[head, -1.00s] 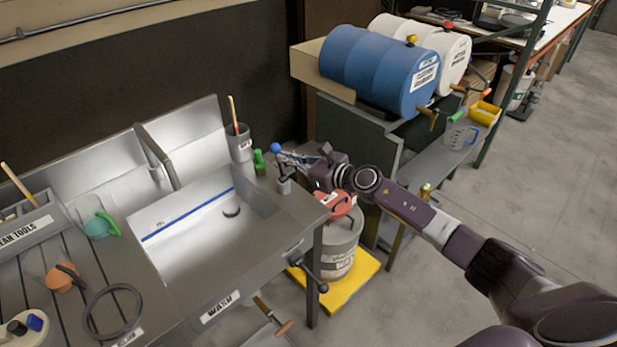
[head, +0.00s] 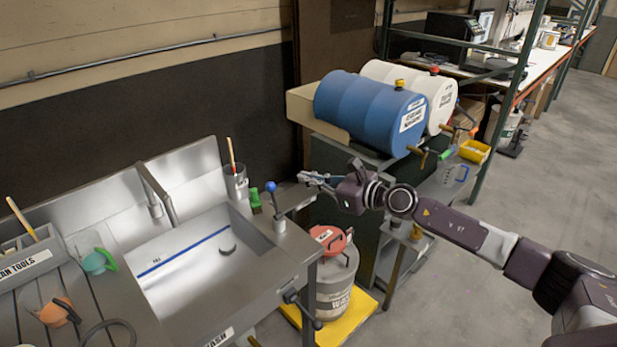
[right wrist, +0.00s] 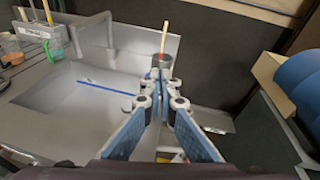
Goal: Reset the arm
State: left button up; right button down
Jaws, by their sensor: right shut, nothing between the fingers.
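My right gripper (head: 305,178) is shut and empty. In the head view it hangs in the air right of the sink's back corner, in front of the blue drum. In the right wrist view its fingers (right wrist: 163,92) converge, with nothing between them. My right arm comes in from the lower right. A lever with a blue ball knob (head: 271,187) stands upright on the sink's right rim, left of the gripper and apart from it in the head view. My left gripper is not in view.
A steel sink (head: 200,270) fills the lower left. A blue drum (head: 372,112) and a white drum (head: 440,98) lie on a rack behind the gripper. A waste can with a red lid (head: 335,285) stands on a yellow platform below. The floor at right is clear.

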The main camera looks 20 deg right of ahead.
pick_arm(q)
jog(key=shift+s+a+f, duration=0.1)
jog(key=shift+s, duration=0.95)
